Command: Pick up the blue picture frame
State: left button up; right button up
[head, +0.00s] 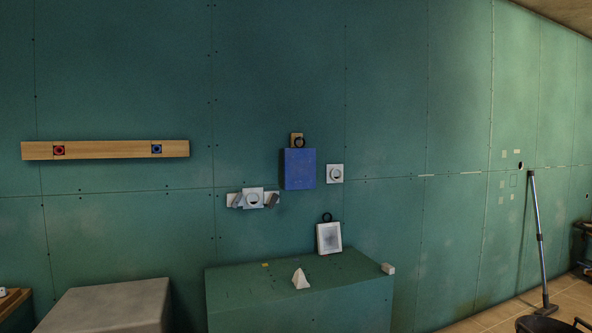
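The blue picture frame (299,169) is a flat blue rectangle, upright against the green wall at the middle of the head view. A dark ring (299,142) shows at its top edge, in front of a small wooden block (296,136) on the wall. Whether the ring hangs on a peg is too small to tell. Neither of my grippers is in view, and nothing is seen touching the frame.
A white frame (329,238) with a dark ring leans against the wall on a green box (300,292). A white pyramid (300,279) and a small white block (388,268) are on the box. White wall fixtures (335,173) sit beside the blue frame. A grey box (115,305) stands left.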

aim_at(298, 163)
jog(key=i, duration=0.6)
jog(key=z, duration=1.2)
jog(key=i, duration=1.45)
jog(key=u, duration=0.85)
